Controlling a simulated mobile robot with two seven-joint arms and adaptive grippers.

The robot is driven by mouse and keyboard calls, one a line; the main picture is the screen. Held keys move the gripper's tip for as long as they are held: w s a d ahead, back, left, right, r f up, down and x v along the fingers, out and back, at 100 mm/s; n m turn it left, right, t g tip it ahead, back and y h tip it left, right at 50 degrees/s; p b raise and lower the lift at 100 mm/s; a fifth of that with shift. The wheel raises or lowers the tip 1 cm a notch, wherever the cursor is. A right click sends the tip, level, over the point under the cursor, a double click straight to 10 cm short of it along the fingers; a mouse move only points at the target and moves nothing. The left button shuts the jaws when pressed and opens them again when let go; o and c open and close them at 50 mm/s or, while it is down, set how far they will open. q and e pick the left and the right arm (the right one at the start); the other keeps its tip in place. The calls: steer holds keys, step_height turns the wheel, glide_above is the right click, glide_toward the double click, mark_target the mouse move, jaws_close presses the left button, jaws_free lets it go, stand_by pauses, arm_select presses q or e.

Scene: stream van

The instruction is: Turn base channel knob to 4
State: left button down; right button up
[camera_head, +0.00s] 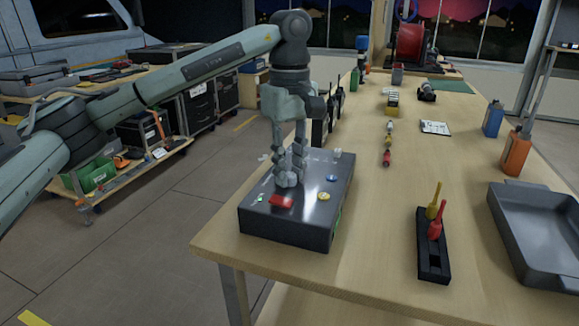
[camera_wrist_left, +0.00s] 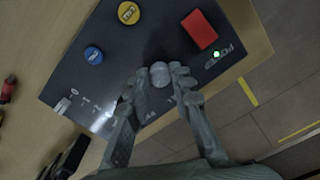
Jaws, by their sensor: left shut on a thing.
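The base box (camera_head: 285,233) is a dark grey unit on the near left corner of the wooden table. It has a red block (camera_head: 281,201), a green light (camera_head: 260,198), a blue button (camera_head: 332,178) and a yellow button (camera_head: 323,196) on top. My left gripper (camera_head: 289,181) reaches down onto the box. In the left wrist view its fingertips (camera_wrist_left: 161,83) are shut on a round grey knob (camera_wrist_left: 160,71). Small white marks lie around the knob, partly hidden by the fingers. I cannot read which mark the knob points to. My right gripper is not in view.
A black holder (camera_head: 432,262) with red and yellow screwdrivers stands to the right. A grey tray (camera_head: 545,235), an orange bottle (camera_head: 515,155) and a blue can (camera_head: 493,118) line the right edge. Black radios (camera_head: 320,135) stand behind the box.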

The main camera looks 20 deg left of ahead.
mark_target(289, 175)
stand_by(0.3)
arm_select(q)
steer(key=c, duration=1.3)
jaws_free()
step_height(289, 175, up, 12)
steer(key=shift+r, duration=0.1)
